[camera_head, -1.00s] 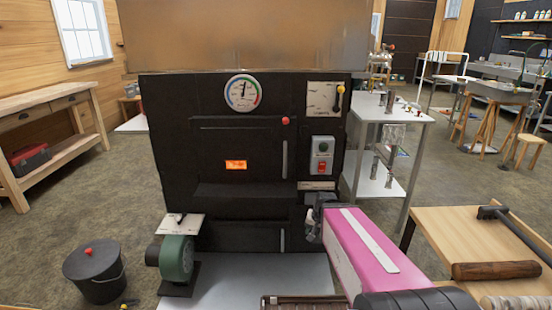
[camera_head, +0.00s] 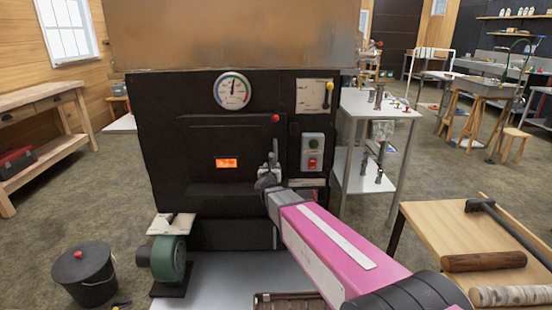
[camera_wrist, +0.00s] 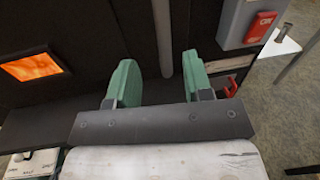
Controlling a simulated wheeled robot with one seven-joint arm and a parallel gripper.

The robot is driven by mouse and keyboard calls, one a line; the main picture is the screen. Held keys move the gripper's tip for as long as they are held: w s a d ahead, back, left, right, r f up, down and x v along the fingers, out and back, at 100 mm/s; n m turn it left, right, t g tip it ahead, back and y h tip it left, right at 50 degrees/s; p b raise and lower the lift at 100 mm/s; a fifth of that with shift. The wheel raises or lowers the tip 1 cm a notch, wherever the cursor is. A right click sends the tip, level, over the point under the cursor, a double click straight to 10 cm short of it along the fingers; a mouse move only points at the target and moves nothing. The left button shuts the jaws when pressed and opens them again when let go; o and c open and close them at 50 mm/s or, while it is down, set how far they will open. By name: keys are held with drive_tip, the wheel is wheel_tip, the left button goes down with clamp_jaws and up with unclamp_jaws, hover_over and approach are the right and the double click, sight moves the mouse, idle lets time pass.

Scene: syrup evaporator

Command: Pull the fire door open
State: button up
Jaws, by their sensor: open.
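The fire door (camera_head: 215,142) is a black panel with a small glowing orange window on the front of the black evaporator. It looks shut. The orange window also shows in the wrist view (camera_wrist: 35,67). The door's grey vertical bar handle (camera_wrist: 163,40) shows between my two green fingers in the wrist view. In the head view my gripper (camera_head: 270,162) covers most of the handle's place at the door's right side. My gripper (camera_wrist: 158,75) is open, with one finger on each side of the bar in the picture. I cannot tell if either finger touches it.
A switch box (camera_head: 312,151) with a red button sits just right of the door. A dial gauge (camera_head: 232,90) is above it. A green blower (camera_head: 168,258) and a black bucket (camera_head: 87,272) stand low at left. A wooden table (camera_head: 460,235) is at right.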

drive_tip(key=shift+m+h, duration=0.3)
drive_tip(key=shift+m, duration=0.3)
drive_tip(key=w, duration=0.3)
drive_tip(key=w+d, duration=0.1)
drive_tip(key=w, duration=0.3)
drive_tip(key=w+d, duration=0.1)
drive_tip(key=w, duration=0.2)
drive_tip(key=shift+w+d+r, duration=0.1)
drive_tip(key=shift+w, duration=0.25)
clamp_jaws()
